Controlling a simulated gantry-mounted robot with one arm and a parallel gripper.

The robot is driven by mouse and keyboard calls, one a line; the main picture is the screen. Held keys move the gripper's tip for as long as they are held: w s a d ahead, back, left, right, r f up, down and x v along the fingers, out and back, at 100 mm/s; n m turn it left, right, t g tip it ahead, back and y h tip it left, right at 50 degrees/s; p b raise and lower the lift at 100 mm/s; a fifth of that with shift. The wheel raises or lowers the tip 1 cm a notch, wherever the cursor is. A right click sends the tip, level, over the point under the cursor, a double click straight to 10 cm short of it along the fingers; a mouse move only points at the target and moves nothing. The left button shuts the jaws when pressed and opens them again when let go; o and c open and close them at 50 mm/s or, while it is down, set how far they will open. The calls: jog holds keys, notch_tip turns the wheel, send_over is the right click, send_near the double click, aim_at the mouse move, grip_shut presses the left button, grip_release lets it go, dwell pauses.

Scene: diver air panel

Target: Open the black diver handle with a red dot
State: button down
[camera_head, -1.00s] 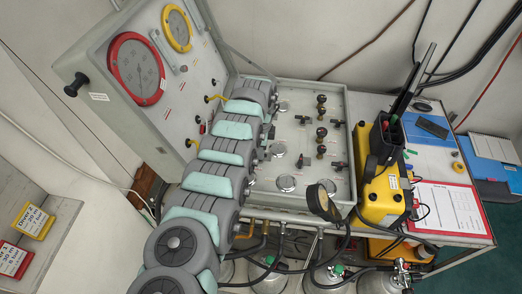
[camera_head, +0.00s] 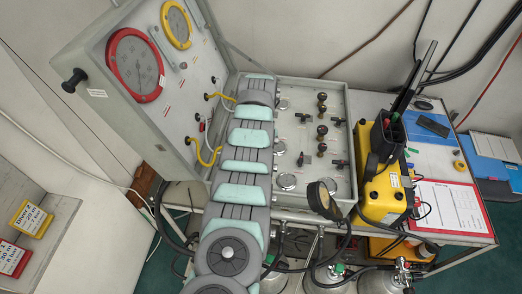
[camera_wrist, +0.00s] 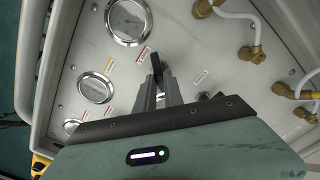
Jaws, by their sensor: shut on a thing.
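In the wrist view, my gripper (camera_wrist: 161,88) is shut on a black handle (camera_wrist: 155,62) on the grey panel. A small patch of red shows by the handle between the fingers. The handle's lower part is hidden by the fingers, and I cannot tell how far it is turned. A red-and-white label sits just left of it. In the head view my arm covers the left side of the panel (camera_head: 318,185) and hides my gripper and the held handle.
Other black handles (camera_head: 303,118) and black knobs (camera_head: 322,132) stand on the panel. Round gauges (camera_wrist: 95,88) lie left of my gripper in the wrist view; brass fittings with white hoses (camera_wrist: 250,53) lie right. A yellow case (camera_head: 383,195) stands right of the panel.

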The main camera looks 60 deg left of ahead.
jog(key=n+b, duration=0.5)
jog(key=shift+a+f+n, duration=0.1)
jog(key=shift+f+n, duration=0.05)
jog(key=shift+n, duration=0.25)
jog(key=shift+s+n+b, duration=0.1)
jog(key=shift+n+b, duration=0.6)
jog(key=shift+n, duration=0.2)
jog(key=shift+r, duration=0.2)
jog(key=c, duration=1.5)
grip_release()
jog(key=shift+o, duration=0.2)
notch_tip(320, 180, up, 11)
jog(key=shift+b, duration=0.45)
